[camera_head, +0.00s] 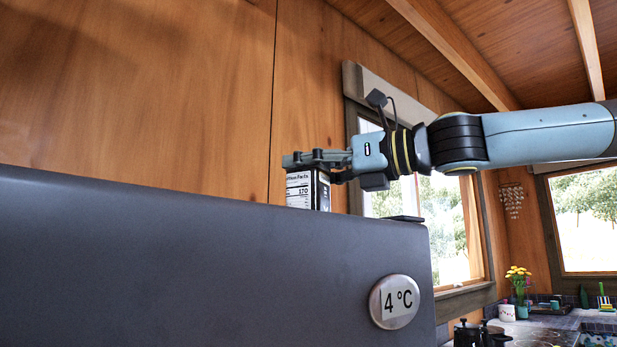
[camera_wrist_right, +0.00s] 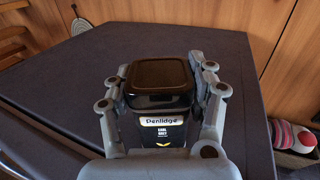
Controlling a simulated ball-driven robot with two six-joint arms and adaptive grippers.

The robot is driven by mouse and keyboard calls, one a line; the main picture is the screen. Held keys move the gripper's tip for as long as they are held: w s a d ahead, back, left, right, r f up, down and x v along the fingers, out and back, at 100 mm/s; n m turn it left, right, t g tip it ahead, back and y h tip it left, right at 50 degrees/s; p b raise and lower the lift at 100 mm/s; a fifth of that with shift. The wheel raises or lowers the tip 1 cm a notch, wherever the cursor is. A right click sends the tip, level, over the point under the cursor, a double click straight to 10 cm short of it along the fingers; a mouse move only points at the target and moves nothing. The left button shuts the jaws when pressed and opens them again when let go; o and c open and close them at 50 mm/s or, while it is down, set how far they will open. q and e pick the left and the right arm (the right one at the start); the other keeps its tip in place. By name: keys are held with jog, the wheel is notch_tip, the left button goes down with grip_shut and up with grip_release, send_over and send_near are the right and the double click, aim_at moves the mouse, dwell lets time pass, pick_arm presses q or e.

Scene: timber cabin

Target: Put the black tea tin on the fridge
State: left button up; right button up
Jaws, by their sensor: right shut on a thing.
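The black tea tin (camera_head: 308,192) stands upright over the top of the dark grey fridge (camera_head: 200,262), with a white nutrition label on the side facing the head camera. My right gripper (camera_head: 306,159) is shut on it near its top, coming in from the right. In the right wrist view the tin (camera_wrist_right: 158,78) has a black lid and an Earl Grey label, with a finger on each side. The fridge's top (camera_wrist_right: 62,88) spreads around it there. The fridge's front edge hides the tin's bottom in the head view, so I cannot tell whether it touches. My left gripper is out of view.
A small dark flat piece (camera_head: 405,219) sits at the fridge's top right corner. A round 4 °C display (camera_head: 394,301) is on its front. A wooden wall (camera_head: 330,110) and window stand behind. The fridge top beside the tin looks clear.

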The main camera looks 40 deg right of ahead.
jog(key=o, duration=1.4)
jog(key=shift+c, duration=0.2)
